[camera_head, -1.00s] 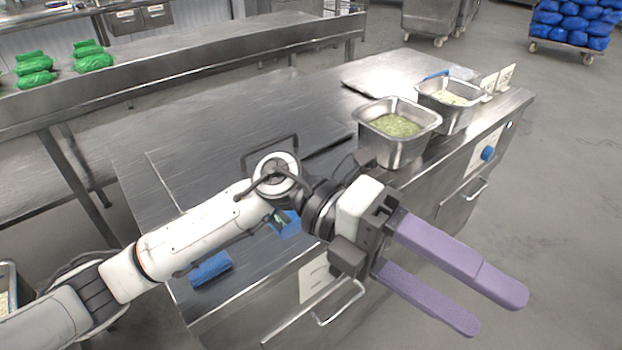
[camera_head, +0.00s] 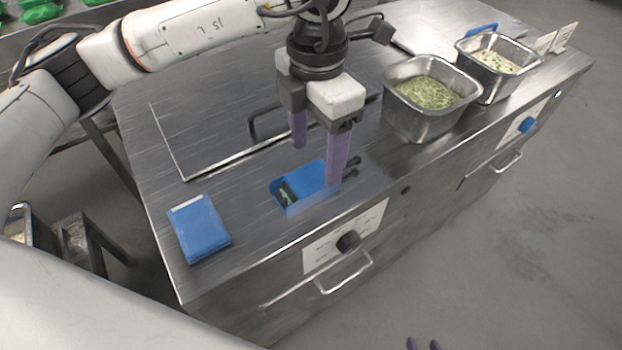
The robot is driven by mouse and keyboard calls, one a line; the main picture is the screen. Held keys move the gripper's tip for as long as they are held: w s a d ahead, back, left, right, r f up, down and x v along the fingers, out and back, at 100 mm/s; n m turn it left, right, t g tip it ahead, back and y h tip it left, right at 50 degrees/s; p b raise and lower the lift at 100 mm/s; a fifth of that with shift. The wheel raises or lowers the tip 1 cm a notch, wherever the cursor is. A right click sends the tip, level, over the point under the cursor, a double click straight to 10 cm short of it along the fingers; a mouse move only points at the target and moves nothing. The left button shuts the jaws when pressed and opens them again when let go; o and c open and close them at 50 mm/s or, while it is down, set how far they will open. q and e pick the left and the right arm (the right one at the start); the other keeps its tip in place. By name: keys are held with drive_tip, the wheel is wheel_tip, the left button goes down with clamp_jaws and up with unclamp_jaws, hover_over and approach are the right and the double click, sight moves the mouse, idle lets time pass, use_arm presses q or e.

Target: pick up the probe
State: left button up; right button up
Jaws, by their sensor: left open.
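My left gripper (camera_head: 318,145) hangs fingers-down over the table, with its two purple fingers apart and nothing between them. Below it is a shallow blue tray (camera_head: 318,175) holding a dark device with a green display (camera_head: 287,193), which may be the probe. Dark stubs (camera_head: 352,168) stick out just right of the tray, behind the right finger; I cannot tell whether they belong to the device. The fingers appear above the tray. Only two purple tips of my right gripper (camera_head: 423,344) show at the bottom edge.
A blue box or pad (camera_head: 199,228) lies at the table's left front. Two steel pans, one with green food (camera_head: 428,92) and one with pale food (camera_head: 497,61), stand at the right. A raised handle (camera_head: 252,124) is behind the tray. Cards (camera_head: 561,38) stand at the far right.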

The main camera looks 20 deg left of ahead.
sight(316, 174)
use_arm(q)
drive_tip(key=f, duration=0.2)
drive_tip(key=f+p, duration=0.1)
drive_tip(key=f, duration=0.2)
drive_tip(key=shift+s+d+f, duration=0.15)
drive_tip(key=shift+s, duration=0.05)
drive_tip(key=shift+c, duration=0.2)
drive_tip(key=c, duration=1.1)
